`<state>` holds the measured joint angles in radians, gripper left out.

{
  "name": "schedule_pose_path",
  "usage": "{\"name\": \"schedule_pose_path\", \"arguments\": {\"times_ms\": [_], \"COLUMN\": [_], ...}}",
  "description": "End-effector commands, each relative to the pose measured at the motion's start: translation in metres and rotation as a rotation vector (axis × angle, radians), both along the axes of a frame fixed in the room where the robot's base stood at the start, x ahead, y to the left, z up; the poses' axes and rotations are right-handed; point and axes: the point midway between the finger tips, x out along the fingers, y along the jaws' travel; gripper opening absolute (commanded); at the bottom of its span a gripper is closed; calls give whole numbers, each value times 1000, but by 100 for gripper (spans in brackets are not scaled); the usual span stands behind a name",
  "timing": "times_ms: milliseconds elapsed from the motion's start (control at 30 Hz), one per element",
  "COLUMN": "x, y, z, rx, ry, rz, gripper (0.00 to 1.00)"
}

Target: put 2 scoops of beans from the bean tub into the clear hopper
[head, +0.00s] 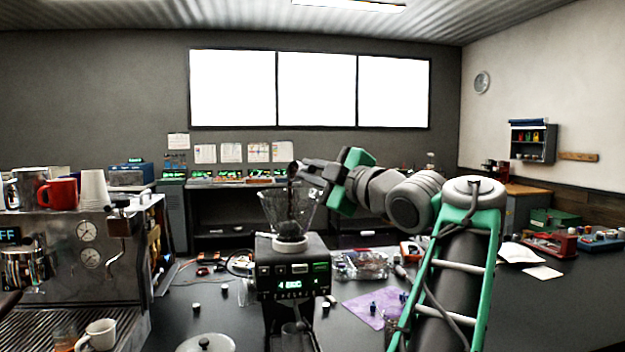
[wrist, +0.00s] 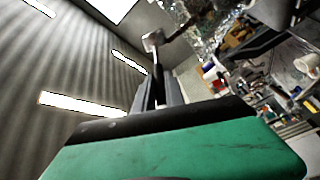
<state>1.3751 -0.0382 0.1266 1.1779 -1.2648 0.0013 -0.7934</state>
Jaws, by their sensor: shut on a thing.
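The clear hopper (head: 287,212) is a see-through cone on top of the grinder, in the middle of the head view. My gripper (head: 312,172) is at the hopper's upper right, shut on a scoop. The small dark scoop (head: 294,170) is over the hopper's open top and looks tilted. In the wrist view the scoop (wrist: 153,42) sticks out beyond my fingers (wrist: 158,92), its handle between them. I cannot tell whether beans are in the scoop or falling from it. I cannot make out the bean tub in either view.
The grinder (head: 292,262) with a lit display stands on the dark table. An espresso machine (head: 85,245) with cups on top is at the left. A round lid (head: 205,344) lies in front. A purple cloth (head: 375,306) and small parts lie right of the grinder.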

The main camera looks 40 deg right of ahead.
Motion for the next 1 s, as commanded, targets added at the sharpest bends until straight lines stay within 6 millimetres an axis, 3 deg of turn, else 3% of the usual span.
{"name": "schedule_pose_path", "arguments": {"times_ms": [1000], "x": [0], "y": [10], "z": [-29], "rx": [-632], "ry": [48], "rz": [0], "gripper": [0]}}
